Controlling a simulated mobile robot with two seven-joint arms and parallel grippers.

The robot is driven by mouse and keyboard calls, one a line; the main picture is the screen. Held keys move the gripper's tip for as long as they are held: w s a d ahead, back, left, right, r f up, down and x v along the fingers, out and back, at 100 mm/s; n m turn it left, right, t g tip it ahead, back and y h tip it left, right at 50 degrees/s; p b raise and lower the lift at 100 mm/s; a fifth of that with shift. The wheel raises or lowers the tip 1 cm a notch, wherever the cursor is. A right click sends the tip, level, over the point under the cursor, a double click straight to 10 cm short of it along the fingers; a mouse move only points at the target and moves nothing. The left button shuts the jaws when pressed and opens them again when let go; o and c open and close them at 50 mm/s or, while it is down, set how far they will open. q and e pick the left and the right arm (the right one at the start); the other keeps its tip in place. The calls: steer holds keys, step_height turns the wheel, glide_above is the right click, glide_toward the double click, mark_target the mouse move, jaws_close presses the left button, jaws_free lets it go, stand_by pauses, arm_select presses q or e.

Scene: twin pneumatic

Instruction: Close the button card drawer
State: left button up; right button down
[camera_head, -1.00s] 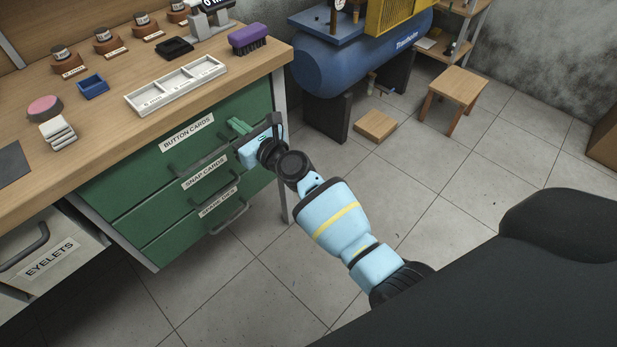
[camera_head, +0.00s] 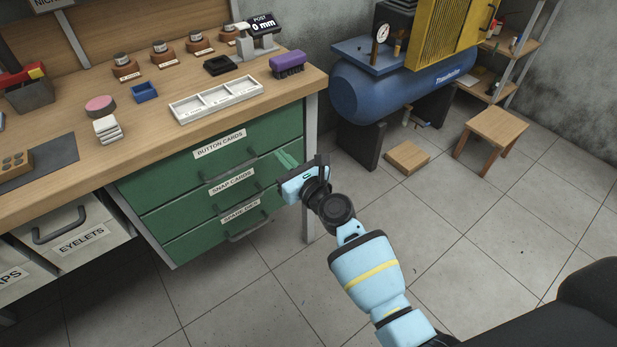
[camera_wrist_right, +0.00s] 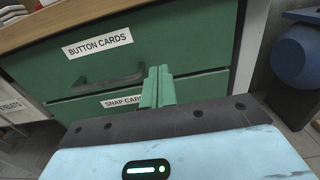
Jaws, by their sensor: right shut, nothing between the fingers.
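The button card drawer (camera_head: 165,176) is the green top drawer, labelled BUTTON CARDS, with a dark bar handle (camera_head: 228,168). Its front looks about level with the drawers below, and I see no open gap at its top. In the right wrist view the drawer front (camera_wrist_right: 190,42) fills the upper middle. My right gripper (camera_head: 285,160) is at the right part of the drawer front, right of the handle, with its green fingers together and empty. In the wrist view the fingers (camera_wrist_right: 157,86) point at the drawer's lower part; I cannot tell if they touch. My left gripper is not in view.
The SNAP CARDS drawer (camera_head: 180,212) and the lowest green drawer (camera_head: 195,240) are below. The worktop (camera_head: 150,118) holds a white divided tray (camera_head: 215,100) and a purple brush (camera_head: 287,64). A blue compressor (camera_head: 400,95) stands to the right. The floor in front is clear.

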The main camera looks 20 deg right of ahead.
steer(key=p+v, duration=0.1)
steer(key=v, duration=0.6)
